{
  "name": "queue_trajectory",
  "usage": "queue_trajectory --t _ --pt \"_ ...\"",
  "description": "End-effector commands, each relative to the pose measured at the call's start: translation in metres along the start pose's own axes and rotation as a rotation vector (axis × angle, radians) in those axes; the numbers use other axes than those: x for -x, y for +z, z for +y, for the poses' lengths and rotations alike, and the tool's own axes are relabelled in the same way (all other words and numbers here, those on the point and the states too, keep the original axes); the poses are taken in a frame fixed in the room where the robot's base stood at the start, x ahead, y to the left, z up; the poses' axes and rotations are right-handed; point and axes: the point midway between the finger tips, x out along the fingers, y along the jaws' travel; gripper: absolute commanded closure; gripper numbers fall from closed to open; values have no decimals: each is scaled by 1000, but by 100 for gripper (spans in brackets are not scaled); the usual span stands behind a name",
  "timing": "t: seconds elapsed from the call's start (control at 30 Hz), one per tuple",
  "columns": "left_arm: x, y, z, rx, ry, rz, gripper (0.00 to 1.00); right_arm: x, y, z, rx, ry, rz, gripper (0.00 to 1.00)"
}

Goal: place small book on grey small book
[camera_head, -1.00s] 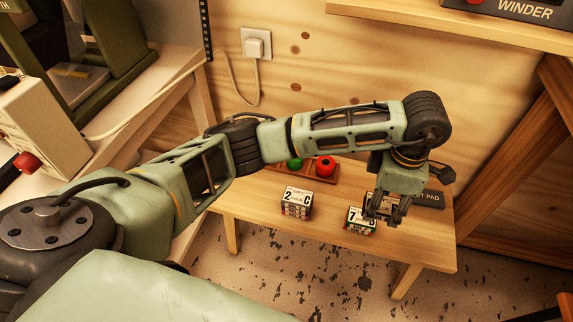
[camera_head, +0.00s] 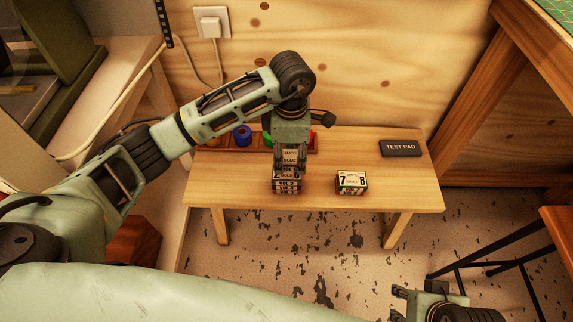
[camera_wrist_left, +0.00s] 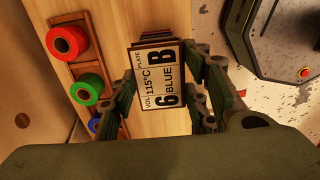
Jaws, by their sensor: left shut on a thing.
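My left gripper (camera_head: 290,168) is shut on a small book (camera_head: 290,157) with a white label reading BLUE. The left wrist view shows this book (camera_wrist_left: 157,78) between the fingers, its label reading 6, B and BLUE. The gripper is over the left stack of small books (camera_head: 287,186) on the low table, partly hiding its top. I cannot tell whether the held book touches that stack. Another stack of small books (camera_head: 351,182), its top label showing a 7, stands to the right. Which book is the grey one is unclear. My right gripper (camera_head: 398,298) is at the bottom edge, its opening unclear.
The low wooden table (camera_head: 225,185) has a brown tray (camera_head: 220,146) with coloured rolls at its back left, partly behind my left arm. A dark TEST PAD (camera_head: 400,148) lies at its back right. The tabletop between the right stack and the pad is clear.

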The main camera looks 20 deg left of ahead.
Motion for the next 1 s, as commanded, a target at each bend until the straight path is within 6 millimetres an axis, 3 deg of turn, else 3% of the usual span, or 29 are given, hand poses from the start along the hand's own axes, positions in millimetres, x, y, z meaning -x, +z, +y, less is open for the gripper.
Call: queue_trajectory --t 0.17,0.43,0.83,0.87,1.0 --pt "-8 -8 2 -2 0 0 84 2 1 0 -1 0 1 60" --pt "-44 -8 1 -1 -2 0 84 -6 3 -1 -1 0 0 60" --pt "-49 -8 2 -1 1 0 84 -9 5 -1 -1 -1 -1 60" --pt "-48 -8 2 -1 1 0 54 -8 4 -1 -1 -1 -1 60" --pt "-48 -8 2 -1 1 0 42 -8 4 -1 -1 -1 -1 60"
